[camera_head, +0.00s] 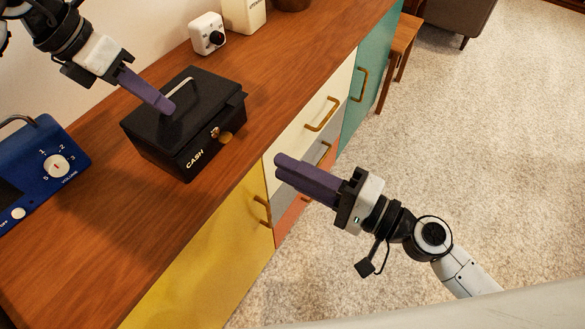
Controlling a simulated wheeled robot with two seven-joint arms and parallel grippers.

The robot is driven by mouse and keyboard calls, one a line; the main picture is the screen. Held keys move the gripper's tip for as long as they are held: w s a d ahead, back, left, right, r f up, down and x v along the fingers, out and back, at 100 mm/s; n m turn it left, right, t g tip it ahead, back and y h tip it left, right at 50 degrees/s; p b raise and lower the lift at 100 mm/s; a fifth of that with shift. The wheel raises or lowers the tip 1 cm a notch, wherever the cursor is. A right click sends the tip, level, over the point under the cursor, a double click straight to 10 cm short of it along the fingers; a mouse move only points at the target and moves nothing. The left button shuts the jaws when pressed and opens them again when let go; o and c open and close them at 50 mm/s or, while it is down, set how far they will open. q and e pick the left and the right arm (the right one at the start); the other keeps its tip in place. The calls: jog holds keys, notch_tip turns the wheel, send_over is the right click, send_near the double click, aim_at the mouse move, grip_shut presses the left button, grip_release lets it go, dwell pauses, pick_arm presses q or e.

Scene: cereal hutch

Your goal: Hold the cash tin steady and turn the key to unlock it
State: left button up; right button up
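A black cash tin (184,124) with "CASH" on its front stands on the wooden hutch top, lid shut, with a light grey handle (181,95) on the lid. A brass-coloured key (225,138) sits at the lock on its front face. My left gripper (165,106) comes in from the upper left, its purple fingers over or on the lid near the handle; contact is unclear. The fingers look close together. My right gripper (282,166) is in front of the hutch, to the right of the tin and apart from the key. Its fingers appear together, with nothing seen between them.
A blue radio (40,170) stands at the left on the hutch top (110,240). A white timer (208,34) and a cream canister (244,14) stand behind the tin. Drawer handles (322,114) stick out from the hutch front near my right gripper. The carpet at the right is open.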

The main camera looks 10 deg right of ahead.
pick_arm(q)
jog(key=shift+o, duration=1.3)
jog(key=shift+r, duration=0.1)
jog(key=shift+r, duration=0.2)
jog(key=v, duration=1.1)
jog(key=shift+a+r, duration=0.15)
jog(key=shift+r, duration=0.1)
jog(key=shift+s, duration=0.1)
